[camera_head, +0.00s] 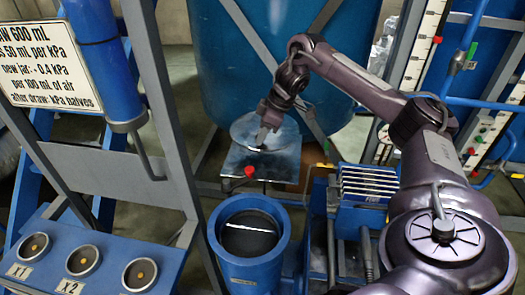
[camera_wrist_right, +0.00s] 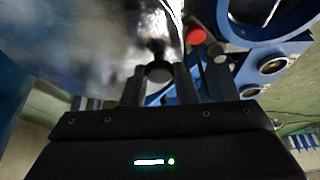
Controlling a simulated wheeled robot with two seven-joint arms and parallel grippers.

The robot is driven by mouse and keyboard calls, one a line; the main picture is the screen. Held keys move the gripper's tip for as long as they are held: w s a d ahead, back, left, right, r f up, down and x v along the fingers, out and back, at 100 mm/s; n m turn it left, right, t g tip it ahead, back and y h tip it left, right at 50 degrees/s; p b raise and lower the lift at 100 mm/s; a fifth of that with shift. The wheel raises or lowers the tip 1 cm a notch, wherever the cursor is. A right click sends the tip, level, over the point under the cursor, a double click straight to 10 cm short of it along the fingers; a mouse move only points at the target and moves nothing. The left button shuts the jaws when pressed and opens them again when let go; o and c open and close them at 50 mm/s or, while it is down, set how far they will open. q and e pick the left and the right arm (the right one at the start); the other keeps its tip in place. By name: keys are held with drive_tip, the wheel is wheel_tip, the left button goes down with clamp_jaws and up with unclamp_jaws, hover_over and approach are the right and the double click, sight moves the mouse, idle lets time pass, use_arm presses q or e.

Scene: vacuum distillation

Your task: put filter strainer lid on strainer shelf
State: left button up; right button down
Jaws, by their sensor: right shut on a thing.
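The filter strainer lid (camera_head: 247,127) is a round grey metal disc in the middle of the head view. My right gripper (camera_head: 264,134) is shut on its knob. The lid also fills the upper left of the right wrist view (camera_wrist_right: 85,45), with the dark knob (camera_wrist_right: 158,72) between the fingers. The strainer shelf (camera_head: 270,165) is a flat square metal plate right below and in front of the lid. The lid overlaps its far part in the head view; I cannot tell whether they touch. My left gripper is not in view.
The open blue strainer body (camera_head: 222,240) stands in front of the shelf. A red knob (camera_head: 250,171) is at the shelf's front edge. A large blue tank (camera_head: 270,60) rises behind. A blue rack with stacked plates (camera_head: 368,185) is to the right, a grey frame post (camera_head: 165,90) to the left.

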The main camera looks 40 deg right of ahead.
sight(269, 145)
wheel_tip(269, 145, down, 4)
drive_tip(key=shift+w+f+b, duration=0.1)
drive_tip(key=shift+b, duration=0.65)
drive_tip(key=shift+f, duration=0.65)
wheel_tip(269, 145, down, 3)
drive_tip(key=shift+f, duration=0.2)
drive_tip(key=c, duration=1.1)
unclamp_jaws()
drive_tip(key=shift+a, duration=0.1)
drive_tip(key=shift+c, duration=0.2)
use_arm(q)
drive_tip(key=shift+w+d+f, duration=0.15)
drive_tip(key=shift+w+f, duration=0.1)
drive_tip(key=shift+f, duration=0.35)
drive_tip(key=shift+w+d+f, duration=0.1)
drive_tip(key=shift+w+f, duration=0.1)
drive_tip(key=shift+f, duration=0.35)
use_arm(e)
drive_tip(key=v, duration=0.4)
drive_tip(key=shift+r, duration=0.3)
use_arm(q)
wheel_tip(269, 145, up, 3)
drive_tip(key=p, duration=0.3)
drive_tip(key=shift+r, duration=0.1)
use_arm(e)
drive_tip(key=v, duration=0.7)
drive_tip(key=shift+s+r, duration=0.15)
drive_tip(key=shift+s, duration=0.2)
